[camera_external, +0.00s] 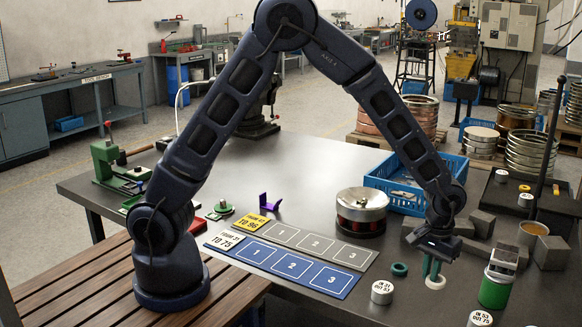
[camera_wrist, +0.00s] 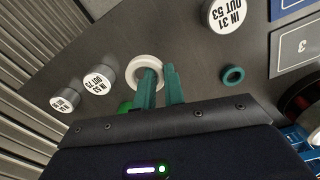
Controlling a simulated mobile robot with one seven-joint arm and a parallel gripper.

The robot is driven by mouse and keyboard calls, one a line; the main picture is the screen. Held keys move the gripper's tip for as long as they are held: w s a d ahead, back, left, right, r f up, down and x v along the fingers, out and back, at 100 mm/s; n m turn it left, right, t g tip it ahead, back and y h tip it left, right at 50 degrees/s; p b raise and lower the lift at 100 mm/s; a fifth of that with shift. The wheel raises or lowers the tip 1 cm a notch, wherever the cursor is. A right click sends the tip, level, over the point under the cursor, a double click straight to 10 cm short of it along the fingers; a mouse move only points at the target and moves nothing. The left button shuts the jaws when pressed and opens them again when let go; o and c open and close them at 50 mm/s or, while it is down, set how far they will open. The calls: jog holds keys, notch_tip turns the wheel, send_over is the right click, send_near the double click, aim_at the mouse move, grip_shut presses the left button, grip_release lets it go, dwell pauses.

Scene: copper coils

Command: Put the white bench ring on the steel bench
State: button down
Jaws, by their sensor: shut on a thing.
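The white bench ring (camera_external: 435,283) is low over the front right of the dark steel bench (camera_external: 290,165). My gripper (camera_external: 432,266) points down at it with green fingers. In the wrist view the ring (camera_wrist: 147,62) sits at the tips of my gripper (camera_wrist: 160,72). One finger reaches into its hole and the other is outside, so the jaws are shut on its wall. The ring looks flat and level. I cannot tell whether it touches the bench top.
A green ring (camera_external: 399,269) and a white labelled cylinder (camera_external: 382,292) lie left of my gripper. A green can (camera_external: 495,290) and grey blocks (camera_external: 551,252) stand to the right. The blue numbered mat (camera_external: 290,267) and copper drum (camera_external: 361,212) are further left.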

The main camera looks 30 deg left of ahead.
aim_at(423, 311)
jog(key=shift+f, duration=4.75)
jog(key=shift+f, duration=0.1)
jog(key=c, duration=1.5)
grip_release()
